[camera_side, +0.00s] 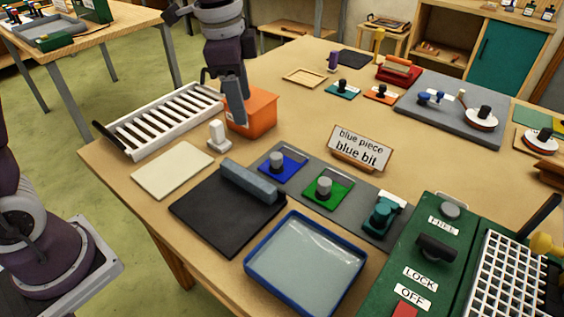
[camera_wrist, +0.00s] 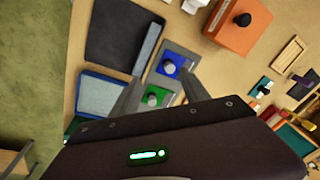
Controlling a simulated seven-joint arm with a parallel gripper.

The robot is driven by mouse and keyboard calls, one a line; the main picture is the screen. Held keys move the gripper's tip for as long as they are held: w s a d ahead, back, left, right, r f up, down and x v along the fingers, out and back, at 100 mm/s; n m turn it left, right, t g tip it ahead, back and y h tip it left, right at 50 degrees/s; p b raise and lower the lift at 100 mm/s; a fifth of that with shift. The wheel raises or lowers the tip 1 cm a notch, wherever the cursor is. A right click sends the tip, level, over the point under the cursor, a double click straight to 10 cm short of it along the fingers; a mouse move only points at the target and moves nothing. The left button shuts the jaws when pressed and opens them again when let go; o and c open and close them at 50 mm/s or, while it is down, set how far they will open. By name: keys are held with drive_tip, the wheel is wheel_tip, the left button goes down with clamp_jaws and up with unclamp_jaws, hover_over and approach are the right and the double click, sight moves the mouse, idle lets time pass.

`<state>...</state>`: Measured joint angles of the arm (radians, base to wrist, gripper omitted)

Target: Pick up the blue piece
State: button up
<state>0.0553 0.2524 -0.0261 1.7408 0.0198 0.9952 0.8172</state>
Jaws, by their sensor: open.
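The blue piece (camera_side: 290,171) is a flat blue square with a grey knob on top. It lies on a grey strip, left of a green piece (camera_side: 338,194) of the same kind. A sign reading "blue piece, blue bit" (camera_side: 360,147) stands just behind. My gripper (camera_side: 237,108) is high over the table near the orange box, up and left of the blue piece and apart from it. In the wrist view the open fingers (camera_wrist: 158,98) point toward the blue piece (camera_wrist: 171,66) and green piece (camera_wrist: 155,97), with nothing between them.
An orange box (camera_side: 252,112) and a white slatted rack (camera_side: 160,122) stand left. A black board with a raised grey bar (camera_side: 215,217) and a blue-rimmed tray (camera_side: 305,263) lie in front. A green control box (camera_side: 420,260) stands right. The table's middle behind the sign is clear.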

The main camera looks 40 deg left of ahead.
sight(277, 156)
drive_tip(key=w+f+m, duration=0.1)
drive_tip(key=w+f, duration=0.1)
drive_tip(key=f, duration=0.1)
drive_tip(key=w+d+f+m+g, duration=0.1)
drive_tip(key=w+f+m, duration=0.1)
drive_tip(key=w+f, duration=0.1)
drive_tip(key=w+d+f+m, duration=0.1)
drive_tip(key=w+f, duration=0.1)
drive_tip(key=f, duration=0.2)
drive_tip(key=shift+w+g, duration=0.25)
drive_tip(key=shift+g, duration=0.15)
drive_tip(key=shift+m, duration=0.3)
drive_tip(key=f, duration=0.8)
drive_tip(key=shift+s+d, duration=0.2)
drive_tip(key=shift+d, duration=0.05)
drive_tip(key=shift+r, duration=0.1)
drive_tip(key=shift+c, duration=0.4)
clamp_jaws()
